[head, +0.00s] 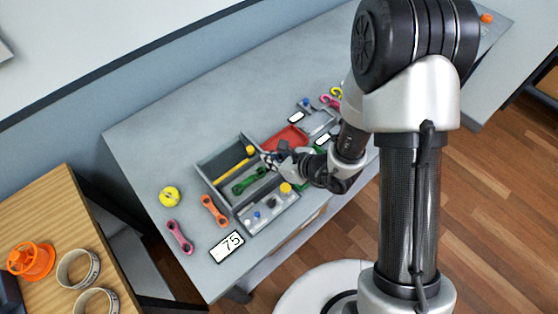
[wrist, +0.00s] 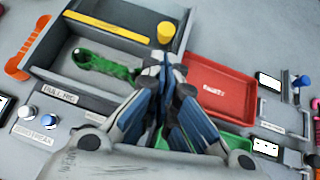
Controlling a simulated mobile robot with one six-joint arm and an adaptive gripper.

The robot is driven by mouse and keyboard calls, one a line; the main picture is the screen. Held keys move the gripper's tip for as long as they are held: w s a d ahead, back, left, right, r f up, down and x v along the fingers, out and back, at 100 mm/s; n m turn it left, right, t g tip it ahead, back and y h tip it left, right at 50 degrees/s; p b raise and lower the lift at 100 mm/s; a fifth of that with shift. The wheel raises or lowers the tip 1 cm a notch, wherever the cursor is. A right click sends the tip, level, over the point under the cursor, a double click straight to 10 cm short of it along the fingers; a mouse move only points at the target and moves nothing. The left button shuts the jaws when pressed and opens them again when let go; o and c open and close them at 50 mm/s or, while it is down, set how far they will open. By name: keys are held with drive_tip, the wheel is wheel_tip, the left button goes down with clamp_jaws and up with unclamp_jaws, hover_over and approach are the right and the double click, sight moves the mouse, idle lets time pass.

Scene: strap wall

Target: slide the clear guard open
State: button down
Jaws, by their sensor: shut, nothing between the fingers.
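A grey open-topped box (wrist: 50,62) holds a green double-ended wrench (wrist: 103,66); the box also shows in the head view (head: 208,187). A yellow strip (wrist: 105,25) with a yellow round knob (wrist: 166,32) crosses the box's far part; the strip also shows in the head view (head: 232,167). A clear guard is hard to make out; I cannot tell its edges or whether the strip and knob belong to it. My gripper (wrist: 161,72) is shut and empty, its tips over the box's right side, just nearer than the knob. It shows in the head view (head: 268,158).
A red tray (wrist: 220,88) lies right of the box, with a green tray (wrist: 235,142) nearer. A grey panel with several knobs (head: 268,209) stands in front of the box. Orange (head: 214,211) and pink (head: 180,237) wrenches and a yellow ring (head: 169,196) lie left. The back of the table is clear.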

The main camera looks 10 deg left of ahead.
drive_tip(key=x, duration=0.4)
drive_tip(key=shift+w+a+f+b, duration=0.1)
drive_tip(key=shift+w+a+b, duration=0.05)
drive_tip(key=shift+b, duration=0.2)
